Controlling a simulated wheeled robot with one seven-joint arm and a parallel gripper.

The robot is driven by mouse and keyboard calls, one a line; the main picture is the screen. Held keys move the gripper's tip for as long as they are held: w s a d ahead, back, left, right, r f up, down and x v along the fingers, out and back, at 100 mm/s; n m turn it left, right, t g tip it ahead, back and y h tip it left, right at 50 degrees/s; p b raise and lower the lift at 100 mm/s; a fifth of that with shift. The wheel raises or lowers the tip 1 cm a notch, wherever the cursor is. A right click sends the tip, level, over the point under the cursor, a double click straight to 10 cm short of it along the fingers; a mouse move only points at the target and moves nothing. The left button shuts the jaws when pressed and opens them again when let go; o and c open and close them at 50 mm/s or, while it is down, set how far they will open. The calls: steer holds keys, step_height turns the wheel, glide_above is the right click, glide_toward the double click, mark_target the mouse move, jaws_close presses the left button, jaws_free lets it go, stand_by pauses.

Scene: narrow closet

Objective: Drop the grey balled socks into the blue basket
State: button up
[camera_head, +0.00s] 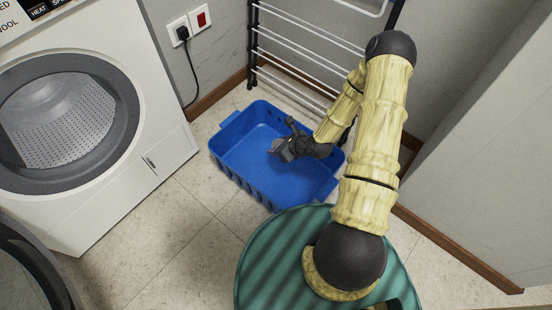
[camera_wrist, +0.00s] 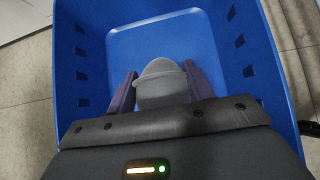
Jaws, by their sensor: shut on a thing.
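The blue basket (camera_head: 236,136) stands on the tiled floor, with nothing visible lying in it. My gripper (camera_head: 280,150) is over the basket's opening in the head view. In the wrist view, my gripper (camera_wrist: 160,92) is shut on the grey balled socks (camera_wrist: 163,85), which sit between its two purple-grey fingers. The basket's floor and walls (camera_wrist: 80,60) surround the socks in that view. The socks are hard to make out in the head view. How far they are above the basket floor I cannot tell exactly.
A white front-loading washer (camera_head: 150,150) stands left of the basket. A drying rack (camera_head: 300,50) stands behind it against the wall. A pale panel (camera_head: 480,150) is on the right. Tiled floor (camera_head: 180,240) is clear in front of the washer.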

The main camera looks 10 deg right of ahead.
steer(key=o, duration=1.1)
steer(key=shift+c, duration=0.2)
steer(key=p+v, duration=0.6)
steer(key=v, duration=0.6)
steer(key=shift+p, duration=0.4)
